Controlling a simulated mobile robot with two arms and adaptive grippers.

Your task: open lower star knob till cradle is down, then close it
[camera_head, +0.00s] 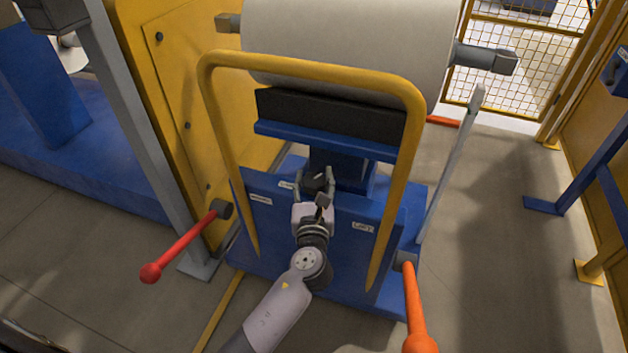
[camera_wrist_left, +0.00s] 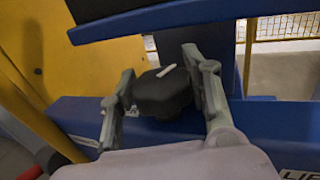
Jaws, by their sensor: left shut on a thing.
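My left gripper (camera_head: 314,186) reaches the middle of the blue panel and is shut on the black star knob (camera_wrist_left: 162,93). In the left wrist view the gripper's two fingers (camera_wrist_left: 160,95) stand on either side of the knob, which has a short white mark on top. The blue cradle (camera_head: 325,142) with its black top pad stands just above the knob, below a large pale roller (camera_head: 350,45). I cannot tell whether the pad touches the roller. My right gripper is not in view.
A yellow tube frame (camera_head: 310,70) arches over the cradle on both sides of my arm. Red lever (camera_head: 185,243) is at left, orange lever (camera_head: 415,300) at right. A yellow plate wall stands left.

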